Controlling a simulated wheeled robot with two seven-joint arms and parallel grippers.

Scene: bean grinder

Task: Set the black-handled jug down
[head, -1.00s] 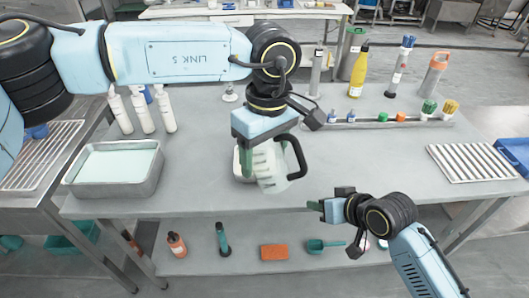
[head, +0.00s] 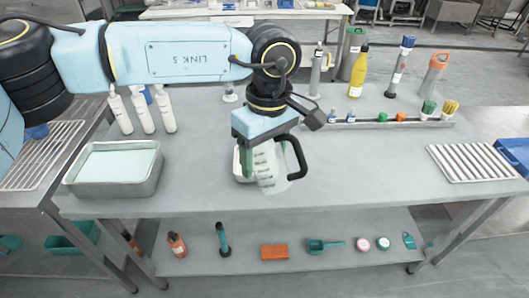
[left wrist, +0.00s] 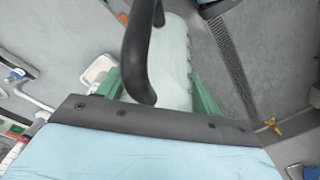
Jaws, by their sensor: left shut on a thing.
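The black-handled jug (head: 268,168) is a pale, clear vessel with a black handle on its right side. My left gripper (head: 250,152) is shut on it from above, near the front middle of the table (head: 350,190). In the left wrist view the jug (left wrist: 170,60) sits between the two green fingers (left wrist: 155,90), with the black handle in front of it. I cannot tell whether its base touches the table. A small white-rimmed dish or base (head: 238,165) is partly hidden behind the jug and gripper. My right gripper is not in view.
A metal basin (head: 115,170) of pale liquid stands at left, with white bottles (head: 145,112) behind it. A slatted rack (head: 470,162) lies at right. A low rail (head: 375,124) with small bottles runs along the back. The table right of the jug is clear.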

